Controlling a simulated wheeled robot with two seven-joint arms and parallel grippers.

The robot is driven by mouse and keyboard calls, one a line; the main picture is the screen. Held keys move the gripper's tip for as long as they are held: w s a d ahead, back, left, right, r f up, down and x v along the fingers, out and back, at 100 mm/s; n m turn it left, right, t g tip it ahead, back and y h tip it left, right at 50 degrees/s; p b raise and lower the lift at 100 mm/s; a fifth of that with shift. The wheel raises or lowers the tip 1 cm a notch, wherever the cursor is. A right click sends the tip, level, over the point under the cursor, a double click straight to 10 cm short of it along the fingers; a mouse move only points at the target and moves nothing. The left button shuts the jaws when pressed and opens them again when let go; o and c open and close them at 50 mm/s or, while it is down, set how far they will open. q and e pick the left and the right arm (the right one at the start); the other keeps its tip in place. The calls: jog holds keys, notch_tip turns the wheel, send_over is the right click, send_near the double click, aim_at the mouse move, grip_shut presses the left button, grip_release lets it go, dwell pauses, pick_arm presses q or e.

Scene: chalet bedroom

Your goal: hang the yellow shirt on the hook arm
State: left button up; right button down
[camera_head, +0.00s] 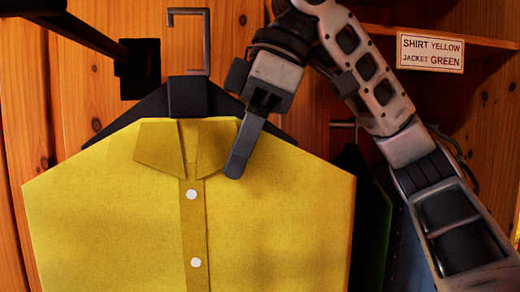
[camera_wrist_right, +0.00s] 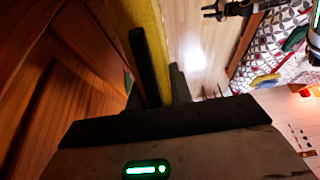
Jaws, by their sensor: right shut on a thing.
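The yellow shirt (camera_head: 265,225) hangs upright on a dark hanger (camera_head: 187,97) whose squared grey hook (camera_head: 207,40) stands above the collar. My right gripper (camera_head: 243,150) is shut on the shirt and hanger just right of the collar. The wrist view shows its dark fingers (camera_wrist_right: 160,75) against the yellow cloth (camera_wrist_right: 150,25). The black hook arm (camera_head: 88,35) juts from a wall block toward the upper left. In the head view the hanger hook lies right of that block, apart from it. A dark pronged part, probably my left gripper (camera_wrist_right: 222,10), shows small in the wrist view; its jaws are unclear.
A sign (camera_head: 430,51) reading "SHIRT YELLOW, JACKET GREEN" is on the shelf edge at upper right. A dark green garment (camera_head: 374,220) hangs behind the shirt's right side, below a short rail (camera_head: 343,125). Wood-panelled wall (camera_head: 88,90) lies behind.

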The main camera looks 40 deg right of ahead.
aim_at(164, 173)
jog(key=shift+w+a, duration=0.8)
jog(key=shift+a, duration=0.4)
jog(key=shift+w+a, duration=0.8)
jog(key=shift+a, duration=0.4)
jog(key=shift+w+a, duration=0.8)
jog(key=shift+a, duration=0.4)
jog(key=shift+a+f+b, duration=0.1)
jog(key=shift+f+b, duration=0.55)
jog(key=shift+f, duration=0.5)
jog(key=c, duration=1.2)
grip_release()
jog(key=shift+o, duration=0.2)
jog(key=shift+f, duration=0.1)
jog(key=p+v, duration=0.1)
jog(key=v, duration=1.4)
jog(key=shift+r, duration=0.3)
jog(key=shift+s+r, duration=0.1)
jog(key=shift+r, duration=0.15)
